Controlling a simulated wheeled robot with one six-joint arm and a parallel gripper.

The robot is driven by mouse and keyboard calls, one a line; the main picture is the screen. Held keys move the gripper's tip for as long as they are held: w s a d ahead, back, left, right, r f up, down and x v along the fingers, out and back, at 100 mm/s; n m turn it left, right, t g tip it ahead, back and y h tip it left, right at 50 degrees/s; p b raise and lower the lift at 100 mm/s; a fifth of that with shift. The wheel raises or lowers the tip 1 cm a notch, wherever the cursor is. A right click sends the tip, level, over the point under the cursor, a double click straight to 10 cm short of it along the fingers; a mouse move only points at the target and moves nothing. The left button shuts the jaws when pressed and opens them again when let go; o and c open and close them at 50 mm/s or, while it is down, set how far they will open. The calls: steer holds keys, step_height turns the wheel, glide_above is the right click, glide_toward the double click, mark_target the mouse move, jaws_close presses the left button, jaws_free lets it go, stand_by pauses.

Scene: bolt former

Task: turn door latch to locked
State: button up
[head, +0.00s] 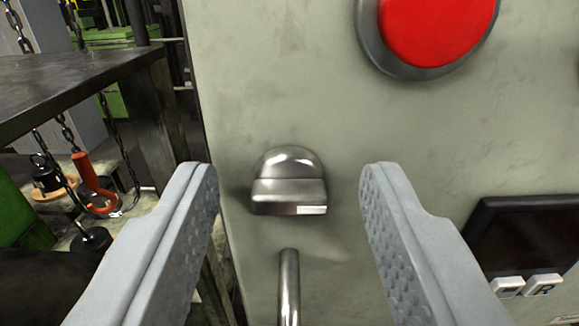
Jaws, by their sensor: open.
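The door latch (289,186) is a shiny metal knob with a rounded top and a flat lower lip, on a grey-green panel. It stands a little above the middle of the gap between my fingers. My gripper (290,190) is open, with one grey textured finger on each side of the latch and nothing held. I see no finger touching the latch. Whether the latch stands locked or unlocked cannot be told from this view.
A metal handle bar (289,285) stands upright below the latch. A large red button (430,28) is at upper right, a dark display (530,235) with white keys at lower right. Left of the panel edge are a dark metal table (75,85), chains and an orange hook (90,180).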

jaws_close()
steer(key=shift+n, duration=0.4)
steer(key=n, duration=0.3)
steer(key=shift+a+n, duration=0.1)
steer(key=shift+n, duration=0.3)
steer(key=n, duration=0.4)
steer(key=shift+w+n, duration=0.1)
steer(key=shift+n, duration=0.2)
steer(key=n, duration=0.4)
steer(key=shift+a+f, duration=0.1)
steer(key=shift+f, duration=0.05)
steer(key=n, duration=0.4)
steer(key=shift+n, duration=0.3)
